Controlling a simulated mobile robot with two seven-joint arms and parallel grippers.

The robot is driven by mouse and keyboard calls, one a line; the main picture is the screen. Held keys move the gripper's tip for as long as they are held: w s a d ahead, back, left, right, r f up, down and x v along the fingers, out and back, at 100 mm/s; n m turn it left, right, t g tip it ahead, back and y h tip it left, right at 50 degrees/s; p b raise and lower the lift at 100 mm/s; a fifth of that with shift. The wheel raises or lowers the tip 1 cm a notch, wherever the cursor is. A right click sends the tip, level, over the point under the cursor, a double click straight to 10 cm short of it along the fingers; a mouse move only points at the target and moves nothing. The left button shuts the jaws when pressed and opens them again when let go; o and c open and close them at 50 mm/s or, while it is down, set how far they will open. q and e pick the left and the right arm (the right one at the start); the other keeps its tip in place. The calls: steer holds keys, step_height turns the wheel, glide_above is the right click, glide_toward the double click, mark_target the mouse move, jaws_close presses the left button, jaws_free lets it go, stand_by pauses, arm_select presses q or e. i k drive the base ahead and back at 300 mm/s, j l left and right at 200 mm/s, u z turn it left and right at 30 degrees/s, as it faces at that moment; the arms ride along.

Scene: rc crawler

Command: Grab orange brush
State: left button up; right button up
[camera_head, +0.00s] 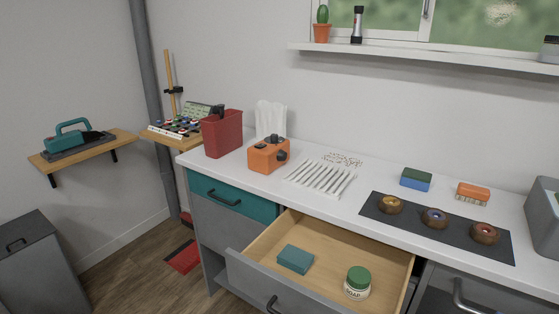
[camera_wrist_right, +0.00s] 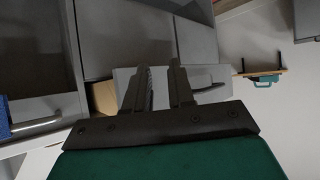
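The orange brush (camera_head: 473,191) lies on the white counter at the right in the head view, bristles down, behind the dark mat. Neither gripper shows in the head view. My right gripper (camera_wrist_right: 160,76) shows in the right wrist view, with its two dark fingers apart and nothing between them. It points toward grey cabinet and drawer fronts, away from the brush, which is not in that view. My left gripper is in neither view.
A dark mat (camera_head: 408,239) with three round ring-shaped items lies in front of the brush. A green and blue sponge (camera_head: 416,180) lies left of it, a grey box (camera_head: 543,222) right. An open drawer (camera_head: 330,252) juts out below, holding a teal block and a green-lidded jar.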

mark_target(473, 194)
steer(key=k+l+z, duration=0.2)
steer(key=z, duration=0.95)
steer(key=i+l, duration=0.1)
steer(key=l, duration=0.4)
steer(key=i+l, duration=0.15)
steer(key=l, duration=0.35)
steer(key=l+u, duration=0.35)
steer(key=l, duration=0.45)
steer(key=i+l, duration=0.05)
